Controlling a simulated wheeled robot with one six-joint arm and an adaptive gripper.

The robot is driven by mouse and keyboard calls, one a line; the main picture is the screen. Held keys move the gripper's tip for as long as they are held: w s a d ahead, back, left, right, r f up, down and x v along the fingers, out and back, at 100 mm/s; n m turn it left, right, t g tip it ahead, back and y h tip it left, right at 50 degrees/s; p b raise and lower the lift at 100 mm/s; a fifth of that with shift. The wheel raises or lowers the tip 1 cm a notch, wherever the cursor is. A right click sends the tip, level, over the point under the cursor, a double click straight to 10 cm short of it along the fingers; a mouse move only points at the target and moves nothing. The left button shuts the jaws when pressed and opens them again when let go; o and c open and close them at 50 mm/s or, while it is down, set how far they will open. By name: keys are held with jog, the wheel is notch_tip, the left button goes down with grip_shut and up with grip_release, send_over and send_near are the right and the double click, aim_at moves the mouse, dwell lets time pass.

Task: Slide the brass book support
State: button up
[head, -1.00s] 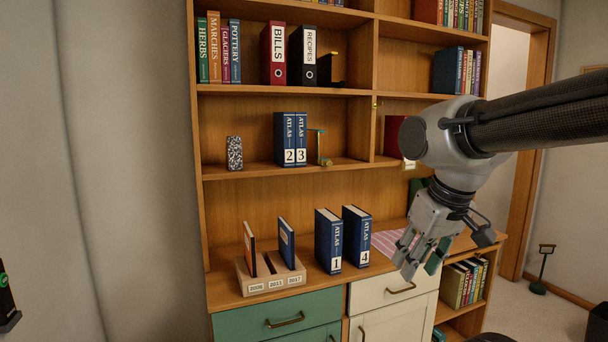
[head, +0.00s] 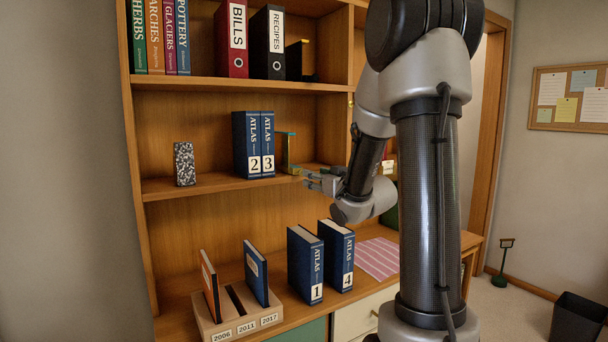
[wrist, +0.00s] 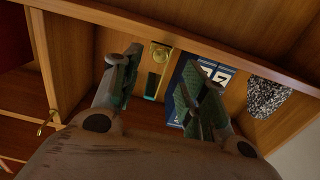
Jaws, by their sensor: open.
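The brass book support (head: 291,151) stands on the middle shelf, just right of the blue atlas volumes 2 and 3 (head: 254,145). In the wrist view the support (wrist: 160,53) shows a brass end and a dark green strip. My gripper (head: 312,180) is at the shelf's front edge, just in front of and slightly right of the support's foot. In the wrist view my gripper (wrist: 163,77) is open and empty, with the support showing between its fingers. Part of the atlases (wrist: 190,82) is hidden behind one finger. I cannot tell whether any finger touches the support.
A speckled block (head: 185,164) stands at the shelf's left, with bare shelf between it and the atlases. Below, atlases 1 (head: 306,265) and 4 (head: 337,256) and a slotted wooden holder (head: 237,318) stand on the counter.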

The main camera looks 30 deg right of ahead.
jog(key=w, duration=0.7)
jog(key=shift+w, duration=0.4)
jog(key=shift+a, duration=0.1)
grip_shut()
